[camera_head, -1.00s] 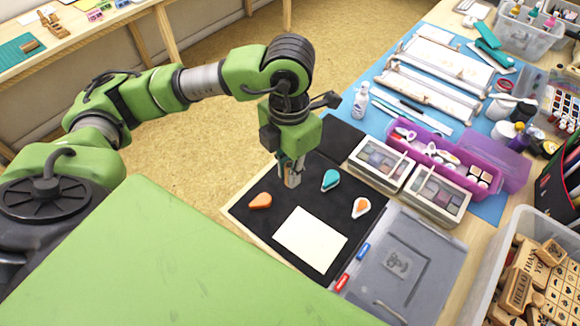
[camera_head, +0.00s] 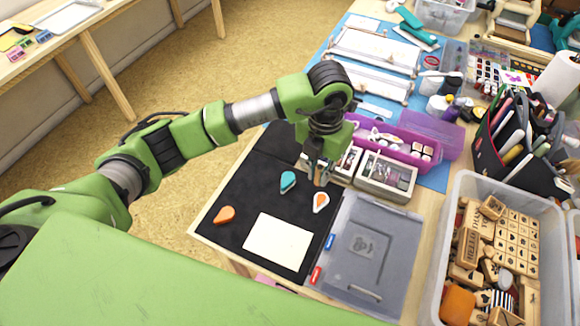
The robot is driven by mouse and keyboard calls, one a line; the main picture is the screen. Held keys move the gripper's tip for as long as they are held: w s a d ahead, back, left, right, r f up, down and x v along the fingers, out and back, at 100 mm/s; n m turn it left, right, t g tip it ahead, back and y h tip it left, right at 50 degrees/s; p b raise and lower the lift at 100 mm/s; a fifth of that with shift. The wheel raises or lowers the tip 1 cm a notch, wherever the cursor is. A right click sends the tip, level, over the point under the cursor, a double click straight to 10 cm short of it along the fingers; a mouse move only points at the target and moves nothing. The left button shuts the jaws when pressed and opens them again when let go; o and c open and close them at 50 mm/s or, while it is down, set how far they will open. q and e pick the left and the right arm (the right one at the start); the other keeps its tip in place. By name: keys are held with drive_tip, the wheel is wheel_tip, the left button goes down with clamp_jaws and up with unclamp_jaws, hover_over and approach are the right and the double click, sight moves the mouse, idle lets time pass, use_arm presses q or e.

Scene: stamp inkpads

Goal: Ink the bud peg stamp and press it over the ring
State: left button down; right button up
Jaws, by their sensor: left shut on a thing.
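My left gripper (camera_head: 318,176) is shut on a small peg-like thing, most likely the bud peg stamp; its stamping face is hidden. It is just behind the white-rimmed orange drop-shaped inkpad (camera_head: 320,201); I cannot tell its height. A teal drop-shaped pad (camera_head: 287,182) lies to the gripper's left, and a plain orange one (camera_head: 225,215) lies farther left. A blank-looking cream card (camera_head: 277,241) lies on the black mat (camera_head: 232,190); I cannot make out a ring on it. My right gripper is out of view.
A grey lidded case (camera_head: 372,250) lies right of the mat, with red (camera_head: 316,274) and blue (camera_head: 330,241) markers near its left edge. Palette boxes (camera_head: 386,177) and a purple case (camera_head: 396,139) stand behind. A clear bin (camera_head: 500,190) of wooden stamps stands at right.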

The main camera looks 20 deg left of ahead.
use_arm(q)
drive_tip(key=shift+w+d+f+b, duration=0.1)
drive_tip(key=shift+d+f+b, duration=0.15)
drive_tip(key=shift+f+b, duration=0.6)
drive_tip(key=shift+w+d+f+b, duration=0.1)
drive_tip(key=shift+d+f+b, duration=0.2)
drive_tip(key=shift+f, duration=1)
drive_tip(key=shift+w+d+f+b, duration=0.1)
drive_tip(key=shift+d+f+b, duration=0.1)
drive_tip(key=shift+f+b, duration=0.65)
drive_tip(key=shift+f, duration=0.2)
drive_tip(key=shift+s+f+b, duration=0.1)
drive_tip(key=shift+f+b, duration=0.2)
drive_tip(key=shift+f, duration=0.35)
drive_tip(key=shift+r, duration=0.2)
drive_tip(key=shift+r+p, duration=0.35)
drive_tip(key=shift+r, duration=0.1)
drive_tip(key=shift+r, duration=0.15)
